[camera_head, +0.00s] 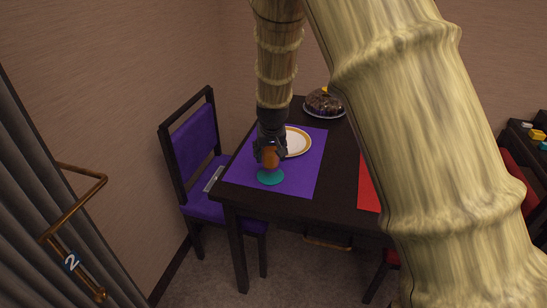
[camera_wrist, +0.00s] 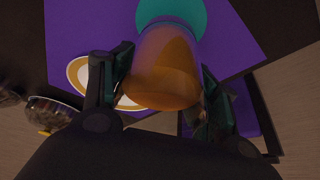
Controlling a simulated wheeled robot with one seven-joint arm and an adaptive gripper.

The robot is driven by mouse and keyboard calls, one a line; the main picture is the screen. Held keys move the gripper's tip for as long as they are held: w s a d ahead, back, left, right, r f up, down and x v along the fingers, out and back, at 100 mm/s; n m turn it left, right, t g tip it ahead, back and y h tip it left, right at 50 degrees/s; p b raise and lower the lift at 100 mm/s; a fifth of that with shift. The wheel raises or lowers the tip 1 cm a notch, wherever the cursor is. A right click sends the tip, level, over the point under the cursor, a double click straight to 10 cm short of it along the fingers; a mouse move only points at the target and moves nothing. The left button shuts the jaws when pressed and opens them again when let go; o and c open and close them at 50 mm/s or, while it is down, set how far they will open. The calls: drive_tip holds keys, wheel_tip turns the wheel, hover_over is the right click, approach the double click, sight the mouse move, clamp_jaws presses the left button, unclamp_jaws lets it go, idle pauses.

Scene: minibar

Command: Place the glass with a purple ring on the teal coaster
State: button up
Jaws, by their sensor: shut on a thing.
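My gripper (camera_head: 270,150) is shut on a glass (camera_head: 270,158) holding an orange drink. In the wrist view the glass (camera_wrist: 165,75) sits between the two fingers (camera_wrist: 165,88), with its far end toward the teal coaster. I cannot tell its purple ring from the purple mat showing through. The teal coaster (camera_head: 270,178) lies on the purple mat, just below the glass in the head view. It also shows at the top of the wrist view (camera_wrist: 190,12), partly covered by the glass. Whether the glass touches the coaster is unclear.
The purple mat (camera_head: 306,175) lies on a dark table (camera_head: 341,170). A white plate with a golden rim (camera_head: 298,142) is beside my gripper. A chocolate cake (camera_head: 324,101) stands farther back. A red mat (camera_head: 369,185) is to the right, and a purple chair (camera_head: 193,145) stands left.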

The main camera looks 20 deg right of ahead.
sight(270, 160)
drive_tip(key=shift+w+f, duration=0.15)
drive_tip(key=shift+f, duration=1.65)
drive_tip(key=o, duration=1.8)
drive_tip(key=v, duration=1.2)
